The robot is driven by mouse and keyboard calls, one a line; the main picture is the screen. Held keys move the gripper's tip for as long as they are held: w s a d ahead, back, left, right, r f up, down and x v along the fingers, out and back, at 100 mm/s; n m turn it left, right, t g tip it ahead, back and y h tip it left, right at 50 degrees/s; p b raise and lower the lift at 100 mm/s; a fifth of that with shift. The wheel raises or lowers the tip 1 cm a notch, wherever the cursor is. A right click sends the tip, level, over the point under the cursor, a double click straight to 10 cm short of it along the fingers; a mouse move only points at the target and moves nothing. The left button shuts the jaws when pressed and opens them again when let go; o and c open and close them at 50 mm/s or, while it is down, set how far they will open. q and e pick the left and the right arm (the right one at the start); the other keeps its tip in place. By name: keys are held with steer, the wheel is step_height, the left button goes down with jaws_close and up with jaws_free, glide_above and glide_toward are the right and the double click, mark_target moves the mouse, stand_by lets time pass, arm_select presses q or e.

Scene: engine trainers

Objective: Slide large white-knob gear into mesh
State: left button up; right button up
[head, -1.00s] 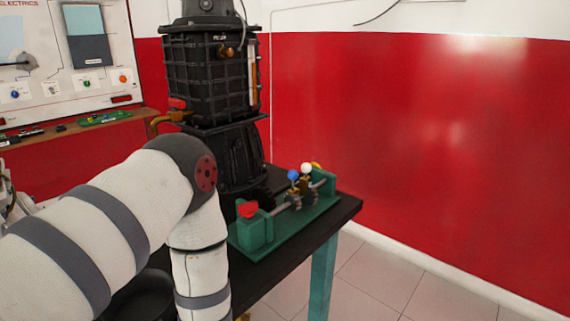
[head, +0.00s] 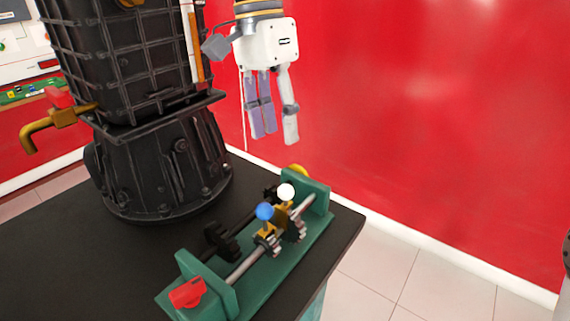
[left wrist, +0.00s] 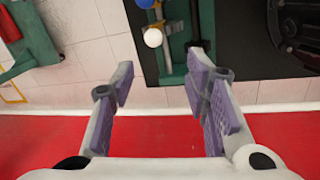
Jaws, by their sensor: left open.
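The white knob (head: 286,191) sits on top of the large dark gear (head: 294,230), on the front shaft (head: 250,262) of the green gear stand (head: 284,275). A blue knob (head: 264,212) tops a smaller gear (head: 268,243) just to its left. A dark gear (head: 222,242) is on the rear shaft. My left gripper (head: 272,138) hangs open and empty above and behind the stand's right end, apart from the white knob. My right gripper is not in view.
A red handle (head: 187,293) is at the stand's left end. A tall black engine housing (head: 160,165) with a brass tap (head: 55,125) stands to the left on the black table (head: 70,260). A red wall (head: 420,120) is behind.

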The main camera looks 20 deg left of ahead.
arm_select(q)
glide_above(286, 190)
steer(key=a, duration=0.1)
steer(key=f, duration=0.2)
steer(key=w+f, duration=0.1)
steer(key=f, duration=0.1)
steer(key=shift+a+f, duration=0.15)
steer(key=shift+f, duration=0.15)
steer(key=f, duration=0.4)
steer(key=d+f, duration=0.1)
steer(key=f, duration=0.1)
steer(key=shift+s+f+p, duration=0.15)
steer(key=shift+f+p, duration=0.2)
steer(key=shift+f, duration=0.05)
steer(key=shift+c, duration=0.4)
jaws_close()
